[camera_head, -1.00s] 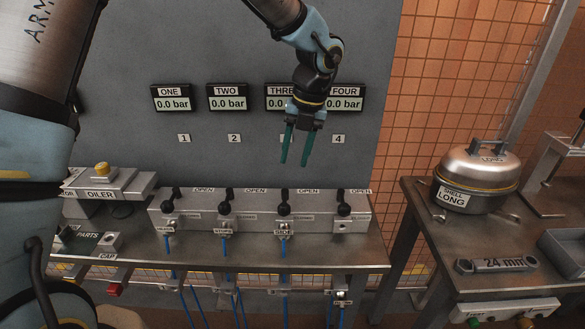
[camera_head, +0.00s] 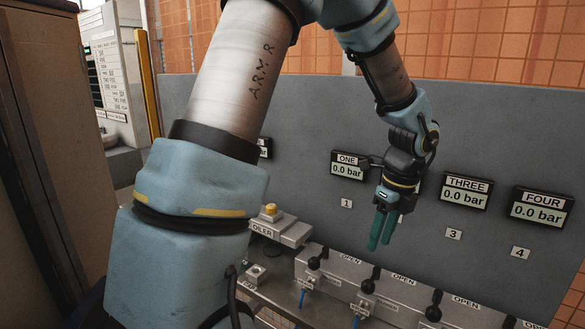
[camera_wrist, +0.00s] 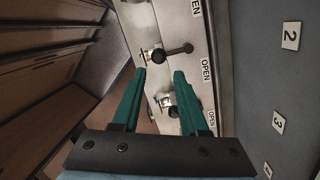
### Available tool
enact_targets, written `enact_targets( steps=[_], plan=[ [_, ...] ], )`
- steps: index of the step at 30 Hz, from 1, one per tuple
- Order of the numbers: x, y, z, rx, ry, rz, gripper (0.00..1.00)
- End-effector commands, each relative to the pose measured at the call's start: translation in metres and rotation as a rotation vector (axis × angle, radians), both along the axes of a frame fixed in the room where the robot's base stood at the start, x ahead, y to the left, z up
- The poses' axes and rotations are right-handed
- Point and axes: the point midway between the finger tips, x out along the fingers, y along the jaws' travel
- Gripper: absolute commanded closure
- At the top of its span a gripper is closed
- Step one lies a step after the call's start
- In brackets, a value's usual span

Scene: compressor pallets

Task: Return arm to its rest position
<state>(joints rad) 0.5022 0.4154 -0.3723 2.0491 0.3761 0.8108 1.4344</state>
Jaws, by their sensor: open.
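My gripper (camera_head: 383,226) is in the head view, in front of the grey panel and above the valve block, with its green fingers pointing down. It is empty and hides the display for station two. In the wrist view my gripper (camera_wrist: 158,75) shows its two green fingers spread apart with nothing between them. Beyond them lies the metal valve block (camera_wrist: 205,40) with black levers and OPEN labels. My arm (camera_head: 240,80), marked ARM R, spans the left and middle of the head view, bent over at the top.
The grey panel (camera_head: 310,110) carries pressure displays, including ONE (camera_head: 348,165), THREE (camera_head: 465,190) and FOUR (camera_head: 541,206), reading 0.0 bar. The valve block (camera_head: 385,285) and an oiler (camera_head: 275,225) with a yellow knob sit below. A brown cabinet (camera_head: 35,130) stands at left.

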Motion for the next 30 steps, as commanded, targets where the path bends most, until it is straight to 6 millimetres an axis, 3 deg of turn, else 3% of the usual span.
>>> enact_targets(
  steps=[1, 5, 9, 15, 21, 30],
  plan=[
    [0.007, 0.030, 0.003, -0.018, -0.022, 0.206, 0.56],
    [0.014, 0.099, 0.006, -0.078, -0.077, 0.783, 0.56],
    [0.009, 0.169, 0.009, -0.151, -0.129, 1.412, 0.56],
    [-0.010, 0.237, 0.011, -0.244, -0.173, 2.128, 0.56],
    [-0.021, 0.262, 0.011, -0.290, -0.182, 2.434, 0.56],
    [-0.021, 0.263, 0.011, -0.292, -0.182, 2.454, 0.56]
  ],
)
